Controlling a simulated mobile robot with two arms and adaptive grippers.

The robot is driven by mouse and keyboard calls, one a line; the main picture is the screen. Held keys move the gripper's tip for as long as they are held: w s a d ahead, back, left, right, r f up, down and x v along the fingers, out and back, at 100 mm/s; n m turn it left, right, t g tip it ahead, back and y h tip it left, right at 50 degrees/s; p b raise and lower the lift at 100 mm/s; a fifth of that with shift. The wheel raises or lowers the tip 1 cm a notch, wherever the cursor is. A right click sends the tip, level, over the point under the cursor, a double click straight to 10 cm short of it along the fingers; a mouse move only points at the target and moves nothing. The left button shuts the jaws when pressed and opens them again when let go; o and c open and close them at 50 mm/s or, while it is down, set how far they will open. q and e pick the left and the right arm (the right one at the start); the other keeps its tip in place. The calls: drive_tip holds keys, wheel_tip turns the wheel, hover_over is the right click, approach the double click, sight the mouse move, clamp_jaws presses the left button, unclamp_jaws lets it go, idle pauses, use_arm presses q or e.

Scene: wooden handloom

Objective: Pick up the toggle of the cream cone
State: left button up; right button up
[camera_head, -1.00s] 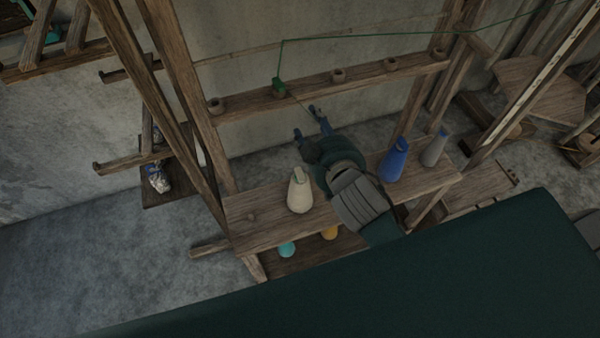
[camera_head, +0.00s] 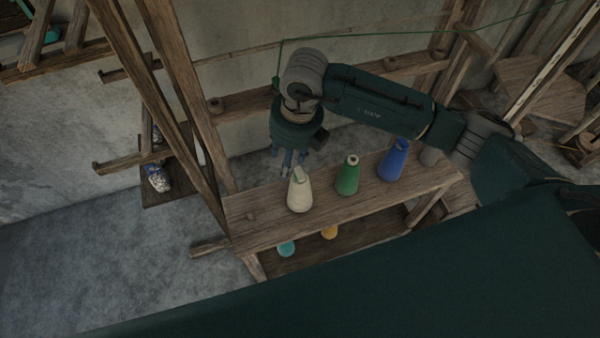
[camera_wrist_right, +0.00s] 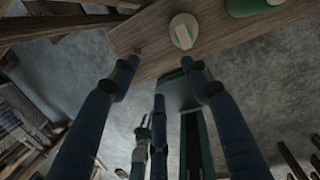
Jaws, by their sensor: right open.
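The cream cone (camera_head: 299,195) stands upright at the left part of the wooden shelf. Its small pale green toggle (camera_head: 298,174) is at the cone's top. In the right wrist view the cone (camera_wrist_right: 174,24) shows at the top, with the toggle (camera_wrist_right: 184,36) on its near face. My right gripper (camera_head: 287,168) hangs from above just behind and left of the cone's top. Its blue fingers are spread with nothing between them, and the fingertips (camera_wrist_right: 160,64) look apart from the toggle. My left gripper is out of view.
Turquoise (camera_head: 286,249) and yellow (camera_head: 330,232) cones sit below. A loom post (camera_head: 185,90) rises at left.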

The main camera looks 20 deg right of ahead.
drive_tip(key=d+h, duration=0.1)
drive_tip(key=d, duration=0.2)
drive_tip(key=p, duration=0.1)
hover_over(298, 174)
drive_tip(key=f, duration=0.5)
drive_tip(key=shift+s, duration=0.25)
drive_tip(key=shift+f+p, duration=0.45)
drive_tip(key=shift+p, duration=0.15)
drive_tip(key=f, duration=0.1)
drive_tip(key=f+p, duration=0.1)
drive_tip(key=f, duration=0.1)
drive_tip(key=shift+w+f, duration=0.25)
drive_tip(key=shift+f, duration=0.1)
drive_tip(key=shift+w+f, duration=0.1)
drive_tip(key=shift+f, duration=0.3)
drive_tip(key=c, duration=0.9)
